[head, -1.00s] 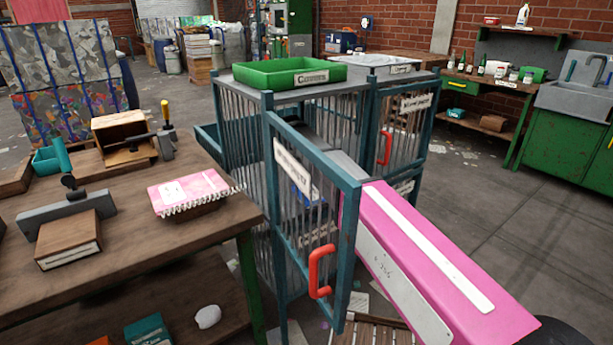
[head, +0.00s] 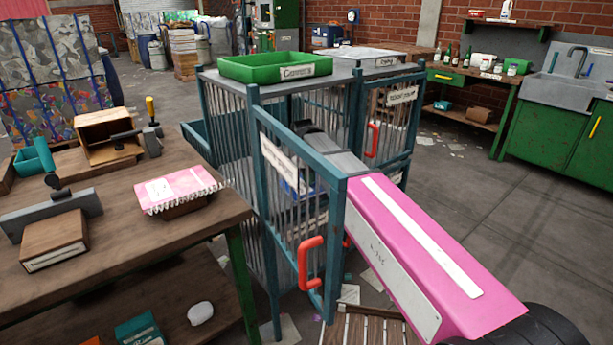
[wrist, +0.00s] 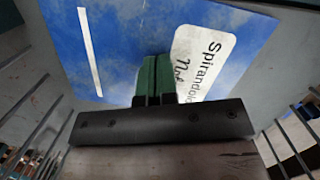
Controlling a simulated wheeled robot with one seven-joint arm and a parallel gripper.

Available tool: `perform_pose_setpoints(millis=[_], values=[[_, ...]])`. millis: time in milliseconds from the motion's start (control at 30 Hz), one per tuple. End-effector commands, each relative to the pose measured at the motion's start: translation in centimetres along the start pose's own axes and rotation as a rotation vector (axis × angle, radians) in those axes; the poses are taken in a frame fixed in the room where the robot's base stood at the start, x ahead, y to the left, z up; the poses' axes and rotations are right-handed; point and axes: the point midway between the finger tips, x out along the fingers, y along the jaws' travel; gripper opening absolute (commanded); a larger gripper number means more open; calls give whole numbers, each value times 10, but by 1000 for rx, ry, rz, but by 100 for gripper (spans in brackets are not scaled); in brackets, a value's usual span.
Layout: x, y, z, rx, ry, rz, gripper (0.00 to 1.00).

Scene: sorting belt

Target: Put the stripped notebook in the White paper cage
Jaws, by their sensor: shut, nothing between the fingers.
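A blue notebook with a white label (wrist: 205,62) lies flat just beyond my fingertips in the wrist view; no spiral shows on the part in view. Blue also shows through the bars of the near cage (head: 263,170) in the head view. That cage's barred door, with a red handle (head: 310,263), stands open; its sign is too slanted to read. My pink arm reaches in behind the door. My gripper (wrist: 154,80) is shut and empty over the notebook; I cannot tell whether it touches. Bars and door mostly hide it in the head view.
A green tray (head: 275,67) sits on top of the cages. A second cage door (head: 388,125) is right of the near one. Floor at right is open.

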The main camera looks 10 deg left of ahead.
Motion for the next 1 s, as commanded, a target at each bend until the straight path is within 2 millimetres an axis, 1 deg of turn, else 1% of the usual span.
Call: perform_pose_setpoints(millis=[33,267,367,467,600,700,800,1000], values=[[6,0,-2,0,-2,-2,0],[9,0,-3,0,-2,-4,0],[8,1,-11,-1,-2,-4,0],[4,2,-30,-1,0,-5,0],[-1,2,-64,-4,1,-6,0],[-4,1,-82,-3,1,-7,0],[-5,0,-86,-2,1,-7,0],[-5,0,-84,-2,1,-7,0]])
